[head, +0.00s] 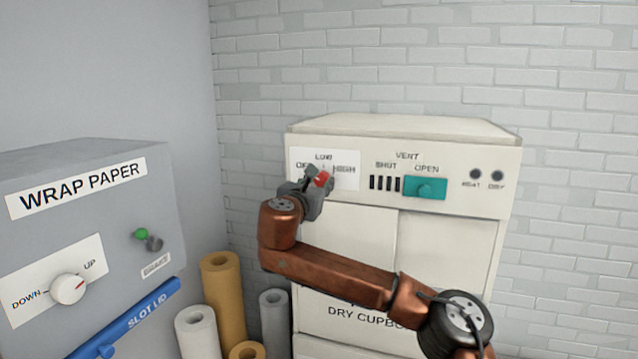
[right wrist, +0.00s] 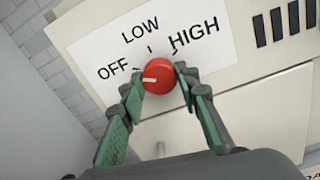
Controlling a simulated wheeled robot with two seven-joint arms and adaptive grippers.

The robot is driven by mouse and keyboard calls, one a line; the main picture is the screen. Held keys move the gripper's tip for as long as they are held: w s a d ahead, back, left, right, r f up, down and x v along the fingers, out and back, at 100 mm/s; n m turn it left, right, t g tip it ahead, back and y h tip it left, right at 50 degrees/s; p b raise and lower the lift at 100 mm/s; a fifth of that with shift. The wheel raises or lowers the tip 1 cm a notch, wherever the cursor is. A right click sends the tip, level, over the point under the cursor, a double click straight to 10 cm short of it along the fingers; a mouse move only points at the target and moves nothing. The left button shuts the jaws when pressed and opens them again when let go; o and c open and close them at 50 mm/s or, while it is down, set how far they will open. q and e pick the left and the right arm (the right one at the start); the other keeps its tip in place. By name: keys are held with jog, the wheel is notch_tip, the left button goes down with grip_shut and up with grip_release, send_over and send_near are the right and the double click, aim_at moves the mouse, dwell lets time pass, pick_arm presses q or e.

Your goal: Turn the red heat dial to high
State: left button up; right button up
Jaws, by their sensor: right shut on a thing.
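The red heat dial (right wrist: 164,92) sits on a white label with OFF, LOW and HIGH marks, and its white pointer faces left, on the OFF side. In the head view the dial (head: 322,179) shows at the upper left of the dry cupboard front, partly hidden by my gripper. My right gripper (head: 318,186) is shut on the dial. In the right wrist view the fingers of this gripper (right wrist: 159,78) hold the dial from its left and right sides. My left gripper is not in view.
The dry cupboard (head: 460,136) also has a teal vent slider (head: 426,188) at OPEN, right of the dial. A grey wrap paper machine (head: 90,225) with a white knob (head: 68,289) and blue handle (head: 128,322) stands left. Paper rolls (head: 222,290) stand between them.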

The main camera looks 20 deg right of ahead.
jog(key=shift+c, duration=1.1)
